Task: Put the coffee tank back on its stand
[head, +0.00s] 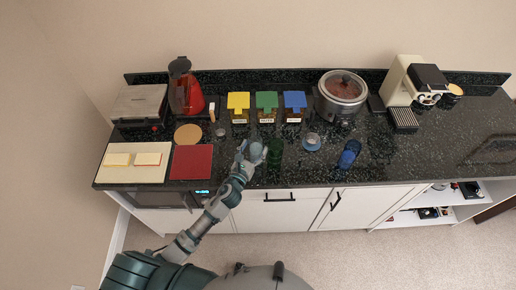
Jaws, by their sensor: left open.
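I cannot tell for sure which thing is the coffee tank or which is its stand. A cream and black coffee machine (403,82) stands at the back right of the counter, with a dark slatted tray (404,119) in front of it. A red appliance with a dark top (186,92) stands at the back left. My left gripper (250,155) is open over the counter's front part, at a greyish, see-through round thing (256,150); I cannot tell whether they touch. A dark green glass (275,152) is just to its right. My right gripper is not in view.
Yellow-, green- and blue-lidded jars (266,104) stand behind the gripper. A cooker (341,93) stands right of them. A blue cup (349,154) and a small bowl on a blue saucer (311,141) are to the right. A red mat (191,162) lies left. The counter's right part is clear.

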